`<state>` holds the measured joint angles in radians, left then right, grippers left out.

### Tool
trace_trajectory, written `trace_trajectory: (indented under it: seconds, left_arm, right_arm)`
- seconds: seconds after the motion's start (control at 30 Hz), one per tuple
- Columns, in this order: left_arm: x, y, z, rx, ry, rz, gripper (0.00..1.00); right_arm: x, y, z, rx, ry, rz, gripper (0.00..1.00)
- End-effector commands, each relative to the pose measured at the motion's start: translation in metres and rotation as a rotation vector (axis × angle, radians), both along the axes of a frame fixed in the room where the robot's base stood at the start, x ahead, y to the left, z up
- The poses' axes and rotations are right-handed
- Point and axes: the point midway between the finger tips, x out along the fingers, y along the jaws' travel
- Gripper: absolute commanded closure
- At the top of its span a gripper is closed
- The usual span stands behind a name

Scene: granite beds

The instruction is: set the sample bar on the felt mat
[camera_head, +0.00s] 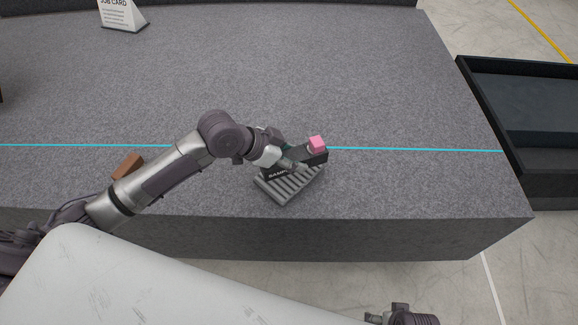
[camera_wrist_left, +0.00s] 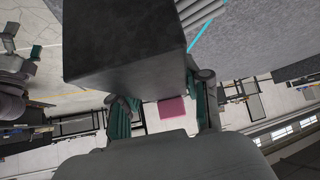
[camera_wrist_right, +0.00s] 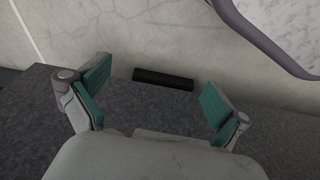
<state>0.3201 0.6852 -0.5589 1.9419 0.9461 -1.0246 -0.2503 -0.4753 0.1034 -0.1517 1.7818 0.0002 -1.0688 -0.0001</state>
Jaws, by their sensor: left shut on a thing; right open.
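My left gripper (camera_head: 298,163) is shut on a dark bar (camera_head: 317,158) with white lettering starting "SAMP", the sample bar. Its dark end fills the upper middle of the left wrist view (camera_wrist_left: 140,45). The bar is at a ribbed grey block (camera_head: 287,187); I cannot tell whether they touch. A pink cube (camera_head: 318,143) appears at the bar's right end and also between the fingers in the left wrist view (camera_wrist_left: 172,107). My right gripper (camera_wrist_right: 155,92) is open and empty, low at the bottom edge of the head view. I cannot make out a felt mat.
A brown block (camera_head: 127,166) lies left, near my left arm. A job card (camera_head: 122,16) stands at the back. A cyan line (camera_head: 420,149) crosses the granite bed (camera_head: 400,80), bare at right. A black tray (camera_head: 530,135) stands beyond its right edge.

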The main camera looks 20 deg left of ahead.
Motion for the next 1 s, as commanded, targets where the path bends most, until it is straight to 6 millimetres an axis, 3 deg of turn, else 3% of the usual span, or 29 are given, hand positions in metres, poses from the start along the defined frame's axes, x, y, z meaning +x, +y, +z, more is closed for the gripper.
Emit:
trace_trajectory:
  seconds: [0.2,0.6,1.0]
  left_arm:
    - [0.016,0.016,-0.011,-0.003,-0.006,0.0,1.0]
    - [0.017,0.017,-0.051,-0.003,-0.005,-0.001,1.0]
    - [0.017,0.017,-0.055,-0.002,-0.005,-0.001,1.0]
  right_arm:
    - [0.005,0.0,0.02,0.0,-0.011,-0.002,0.0]
    - [0.01,-0.001,0.058,0.0,-0.032,-0.007,0.0]
    - [0.01,-0.001,0.062,0.0,-0.034,-0.007,0.0]
